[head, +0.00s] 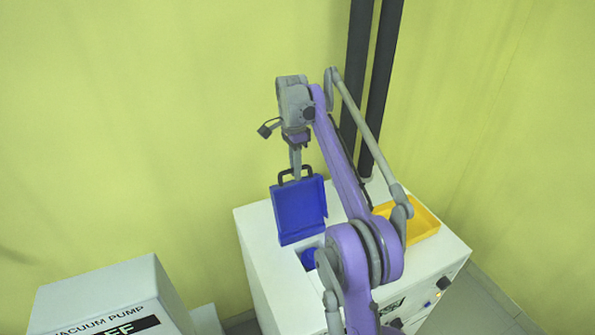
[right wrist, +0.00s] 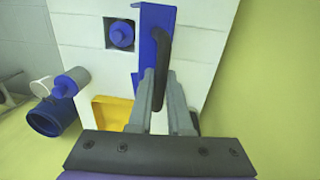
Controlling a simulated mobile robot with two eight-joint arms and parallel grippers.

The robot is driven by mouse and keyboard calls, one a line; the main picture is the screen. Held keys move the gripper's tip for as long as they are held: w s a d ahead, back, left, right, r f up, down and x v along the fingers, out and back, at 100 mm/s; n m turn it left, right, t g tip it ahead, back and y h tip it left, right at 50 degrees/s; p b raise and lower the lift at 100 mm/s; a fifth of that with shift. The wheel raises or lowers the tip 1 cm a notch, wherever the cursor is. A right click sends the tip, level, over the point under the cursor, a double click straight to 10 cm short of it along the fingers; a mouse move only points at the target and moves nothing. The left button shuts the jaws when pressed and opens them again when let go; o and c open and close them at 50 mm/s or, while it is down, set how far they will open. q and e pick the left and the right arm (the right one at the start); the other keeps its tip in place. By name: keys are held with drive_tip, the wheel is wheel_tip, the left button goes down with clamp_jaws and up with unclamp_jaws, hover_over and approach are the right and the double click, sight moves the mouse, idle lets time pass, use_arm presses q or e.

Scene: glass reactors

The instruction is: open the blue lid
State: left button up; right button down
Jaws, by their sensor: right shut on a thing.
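The blue lid (head: 298,212) stands raised and steeply tilted above the white cabinet (head: 262,255) in the head view. Its black handle (head: 282,176) is at the lid's upper edge. In the right wrist view the lid (right wrist: 152,50) shows nearly edge-on, with the handle (right wrist: 161,50) beside it. My right gripper (head: 296,175) is shut on the handle, which also shows in the right wrist view (right wrist: 158,78). A square opening (head: 303,262) with a blue round part (head: 308,258) inside lies below the lid. My left gripper is in neither view.
A yellow tray (head: 424,222) sits on the cabinet's right part. A white vacuum pump box (head: 110,290) stands at the lower left. Blue cylindrical parts (right wrist: 52,115) show at the left in the right wrist view. Dark posts (head: 372,90) rise behind the cabinet.

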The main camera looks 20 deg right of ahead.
drive_tip(key=shift+d, duration=0.1)
drive_tip(key=c, duration=0.8)
unclamp_jaws()
drive_tip(key=shift+c, duration=0.2)
